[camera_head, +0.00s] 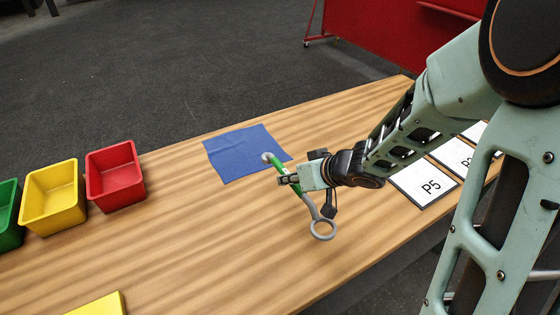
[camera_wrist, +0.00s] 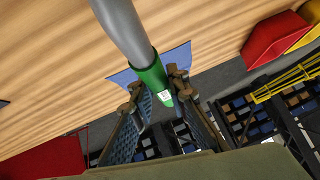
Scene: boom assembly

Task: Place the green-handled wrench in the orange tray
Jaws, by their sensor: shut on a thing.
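The green-handled wrench (camera_head: 277,164) is held in my gripper (camera_head: 287,180), which is shut on its green part. Its grey ring end (camera_head: 323,229) points toward the near side of the table, and the green end lies over the blue cloth's edge in the picture. In the wrist view, the green handle (camera_wrist: 151,75) sits between the two fingers of my gripper (camera_wrist: 156,85), and the grey shaft (camera_wrist: 121,28) runs up out of the picture. I cannot tell how high the wrench is above the table. I see no clearly orange tray in either view.
A blue cloth (camera_head: 232,152) lies on the wooden table (camera_head: 200,245). Red (camera_head: 116,178), yellow (camera_head: 53,196) and green (camera_head: 8,213) bins stand at the left. A yellow object (camera_head: 99,305) shows at the bottom edge. Labelled cards, including P5 (camera_head: 425,184), lie at the right.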

